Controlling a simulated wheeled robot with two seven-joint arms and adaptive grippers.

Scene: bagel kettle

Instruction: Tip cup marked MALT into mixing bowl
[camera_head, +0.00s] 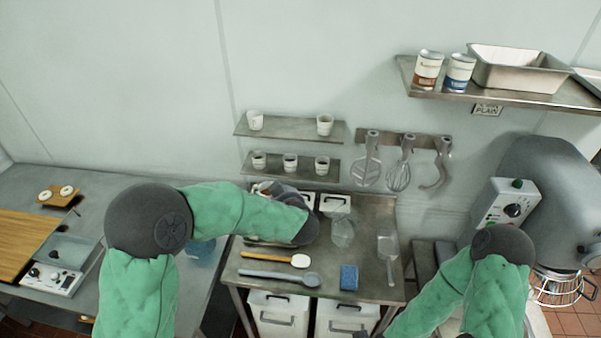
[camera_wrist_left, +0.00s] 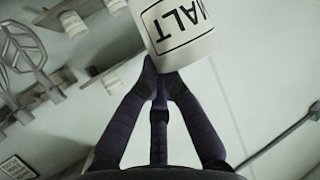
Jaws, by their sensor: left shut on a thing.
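My left gripper (camera_wrist_left: 162,88) is shut on a white cup (camera_wrist_left: 180,28) with a black-framed label. The letters "ALT" show upside down in the left wrist view; the rest of the word is cut off. In the head view my left forearm covers most of that gripper, over the back left of the steel table (camera_head: 235,270). I cannot make out the cup's tilt or contents. The stand mixer (camera_head: 540,185) stands at the right, with a wire guard (camera_head: 565,290) below its head. I cannot clearly see a mixing bowl there. My right gripper is not in view.
Several cups stand on two wall shelves (camera_head: 290,128). A clear jug (camera_head: 342,232), a scoop (camera_head: 387,255), a blue sponge (camera_head: 348,277) and two long utensils (camera_head: 275,257) lie on the table. Cans (camera_head: 428,70) stand on the upper shelf.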

